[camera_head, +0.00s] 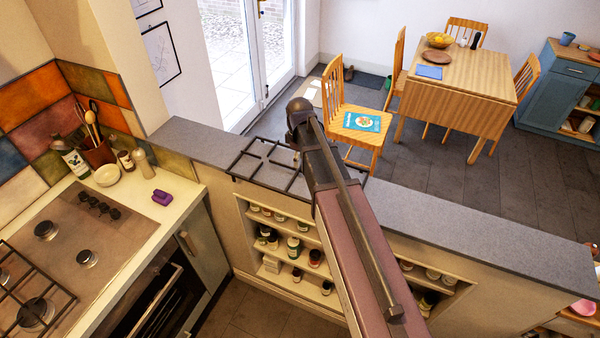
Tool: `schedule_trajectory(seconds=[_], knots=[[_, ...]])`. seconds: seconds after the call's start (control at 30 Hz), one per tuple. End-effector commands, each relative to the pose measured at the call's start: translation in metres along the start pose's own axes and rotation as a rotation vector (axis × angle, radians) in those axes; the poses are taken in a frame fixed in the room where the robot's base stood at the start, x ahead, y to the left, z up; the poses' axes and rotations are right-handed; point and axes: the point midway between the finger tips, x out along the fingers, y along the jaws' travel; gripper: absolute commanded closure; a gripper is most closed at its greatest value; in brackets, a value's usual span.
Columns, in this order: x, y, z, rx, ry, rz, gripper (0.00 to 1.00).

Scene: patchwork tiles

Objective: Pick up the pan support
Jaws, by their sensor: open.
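A black metal pan support (268,162) lies flat on the grey top of the low dividing wall (195,147), with its front edge sticking out a little over the near side. My arm reaches up from the bottom of the picture and passes over its right part, hiding some of it. My gripper is not visible; the arm's upper end, a dark joint, is above and beyond the support. Another black pan support (42,284) is on the left part of the steel hob (75,235).
Shelves with jars (290,245) are set into the wall below. A purple object (162,197), a bowl (107,175) and bottles stand by the hob. A wooden chair (357,118) and table (468,75) are beyond the wall. The wall top is clear to the right.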

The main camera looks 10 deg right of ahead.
Motion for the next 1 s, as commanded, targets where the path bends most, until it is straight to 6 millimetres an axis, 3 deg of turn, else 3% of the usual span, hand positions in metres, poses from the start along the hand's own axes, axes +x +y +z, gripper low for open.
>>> schedule_trajectory(seconds=[0.27,0.8,1.0], knots=[[0.007,0.000,0.001,-0.001,0.000,0.000,0.51],[0.046,0.003,0.004,-0.002,0.000,0.000,0.51],[0.052,0.002,0.004,-0.002,0.000,0.000,0.51]])
